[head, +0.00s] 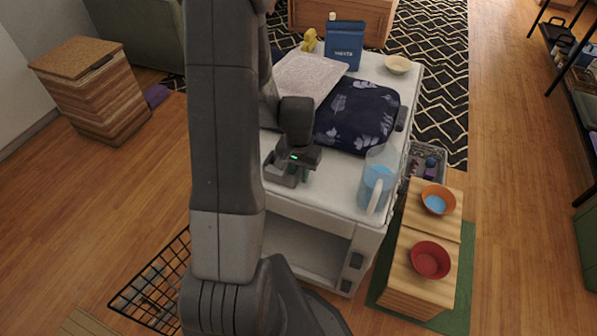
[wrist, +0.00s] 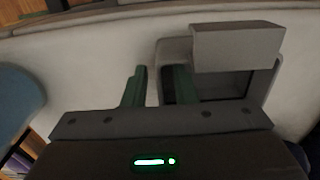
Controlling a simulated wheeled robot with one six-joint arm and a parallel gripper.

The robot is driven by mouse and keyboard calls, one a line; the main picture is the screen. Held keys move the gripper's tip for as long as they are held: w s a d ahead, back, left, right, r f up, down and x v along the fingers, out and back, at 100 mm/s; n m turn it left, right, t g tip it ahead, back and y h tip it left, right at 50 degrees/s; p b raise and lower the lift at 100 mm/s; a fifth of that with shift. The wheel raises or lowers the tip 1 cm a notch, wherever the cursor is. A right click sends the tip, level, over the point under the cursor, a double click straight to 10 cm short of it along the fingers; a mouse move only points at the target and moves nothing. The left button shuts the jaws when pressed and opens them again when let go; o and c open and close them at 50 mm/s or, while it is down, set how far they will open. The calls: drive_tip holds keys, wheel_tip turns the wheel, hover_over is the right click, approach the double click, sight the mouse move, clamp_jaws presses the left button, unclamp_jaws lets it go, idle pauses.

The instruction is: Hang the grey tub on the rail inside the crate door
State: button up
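A small grey tub (head: 281,173) sits on the white cabinet top near its front edge, partly hidden by my gripper (head: 301,172). In the wrist view the tub (wrist: 238,48) shows as an open box with a raised block on its far side. My gripper, also in the wrist view (wrist: 158,84), has its two green fingers apart. The tub's left wall lies between them, with the right finger over its opening and a gap on the left. I cannot tell if either finger touches it. A black wire grid (head: 150,287), perhaps the crate door, shows at lower left.
On the cabinet (head: 345,190) stand a water jug (head: 378,180), folded dark cloth (head: 357,115), a blue bag (head: 345,45) and a small bowl (head: 398,64). A wooden stand (head: 410,265) holds an orange bowl (head: 438,199) and a red bowl (head: 430,260).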

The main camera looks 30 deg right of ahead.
wheel_tip(320, 180, up, 12)
drive_tip(key=p, duration=0.2)
drive_tip(key=shift+r, duration=0.15)
idle(0.4)
wheel_tip(320, 180, down, 13)
drive_tip(key=shift+r+b, duration=0.2)
drive_tip(key=shift+b, duration=0.85)
wheel_tip(320, 180, up, 3)
drive_tip(key=shift+f+p, duration=0.1)
drive_tip(key=shift+p, duration=0.3)
drive_tip(key=shift+r, duration=0.75)
